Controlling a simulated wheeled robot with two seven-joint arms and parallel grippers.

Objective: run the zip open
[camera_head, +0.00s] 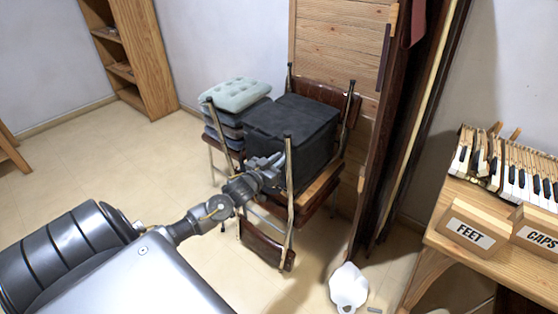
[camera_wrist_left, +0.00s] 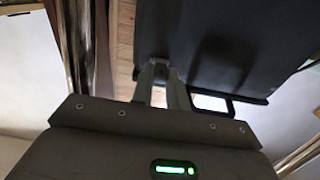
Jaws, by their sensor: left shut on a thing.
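A dark grey, box-shaped fabric bag (camera_head: 290,130) stands on a wooden chair (camera_head: 320,190). Its dark side fills the upper right of the left wrist view (camera_wrist_left: 225,45). My left gripper (camera_head: 278,160) reaches the bag's front left face, with its fingers shut at the bag. In the left wrist view the fingers (camera_wrist_left: 157,75) come together at the bag's edge, on a small thing that looks like the zip pull, mostly hidden between them. The line of the zip is too dark to make out. My right gripper is not in view.
A pale green cushion (camera_head: 236,94) tops a stack of cushions left of the bag. The chair's metal posts (camera_head: 289,185) stand close to my gripper. Wooden boards lean behind. A workbench (camera_head: 440,240) with piano keys and boxes (camera_head: 473,228) is at right. Floor at left is clear.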

